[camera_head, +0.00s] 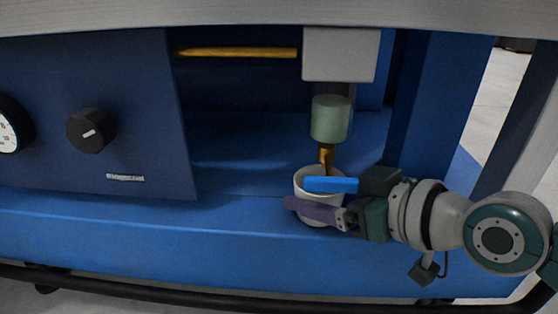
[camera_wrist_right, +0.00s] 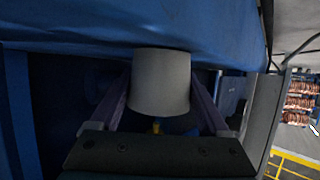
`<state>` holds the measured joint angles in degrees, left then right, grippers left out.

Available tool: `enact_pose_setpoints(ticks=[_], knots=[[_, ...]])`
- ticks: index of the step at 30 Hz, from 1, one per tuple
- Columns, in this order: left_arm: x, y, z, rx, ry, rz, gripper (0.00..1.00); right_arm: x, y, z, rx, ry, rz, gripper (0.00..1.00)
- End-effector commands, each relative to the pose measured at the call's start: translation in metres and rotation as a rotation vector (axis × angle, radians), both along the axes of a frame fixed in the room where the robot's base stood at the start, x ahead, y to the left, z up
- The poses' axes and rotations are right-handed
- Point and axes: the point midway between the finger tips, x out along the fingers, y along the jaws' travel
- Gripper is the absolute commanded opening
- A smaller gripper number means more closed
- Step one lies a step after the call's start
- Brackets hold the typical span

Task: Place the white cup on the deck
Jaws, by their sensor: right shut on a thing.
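The white cup (camera_head: 312,176) is under a brass nozzle (camera_head: 326,156) at the front of the blue deck (camera_head: 235,180). My right gripper (camera_head: 297,193) comes in from the right, with a blue finger and a purple finger on either side of the cup, and is shut on it. In the right wrist view the cup (camera_wrist_right: 160,82) sits between the two fingers, with blue surface close beyond it. I cannot tell whether the cup's base touches the deck. My left gripper is not in view.
A grey-green cylinder (camera_head: 330,118) hangs under a light grey block (camera_head: 340,55) directly above the cup. A blue panel with a black knob (camera_head: 90,130) stands to the left. A blue post (camera_head: 435,105) stands to the right. The deck left of the cup is clear.

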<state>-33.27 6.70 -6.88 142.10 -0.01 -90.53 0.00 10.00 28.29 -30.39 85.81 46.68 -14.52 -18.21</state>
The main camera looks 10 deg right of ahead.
Motion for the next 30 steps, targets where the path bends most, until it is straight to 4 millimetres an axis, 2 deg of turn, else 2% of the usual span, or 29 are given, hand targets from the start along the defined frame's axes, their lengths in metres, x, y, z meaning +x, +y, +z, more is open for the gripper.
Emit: enact_pose_setpoints(ticks=[8,9,13,14,23,26,30], knots=[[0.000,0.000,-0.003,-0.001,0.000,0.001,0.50,0.000,0.000,-0.003,0.000,-0.001,-0.001,0.16],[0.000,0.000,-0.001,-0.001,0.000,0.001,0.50,0.000,-0.001,-0.002,0.000,0.000,-0.001,0.83],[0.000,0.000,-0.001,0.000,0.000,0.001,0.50,0.000,0.000,-0.001,0.000,0.000,-0.001,0.98],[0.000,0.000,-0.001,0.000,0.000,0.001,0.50,0.000,0.000,-0.001,0.000,0.000,-0.001,1.00],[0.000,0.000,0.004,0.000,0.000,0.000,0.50,0.000,0.000,0.004,0.000,-0.001,-0.001,1.00],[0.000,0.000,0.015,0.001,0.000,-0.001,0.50,-0.012,-0.007,0.010,-0.003,0.003,-0.002,1.00],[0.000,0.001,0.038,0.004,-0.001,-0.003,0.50,-0.036,-0.021,0.024,-0.006,0.004,0.000,1.00]])
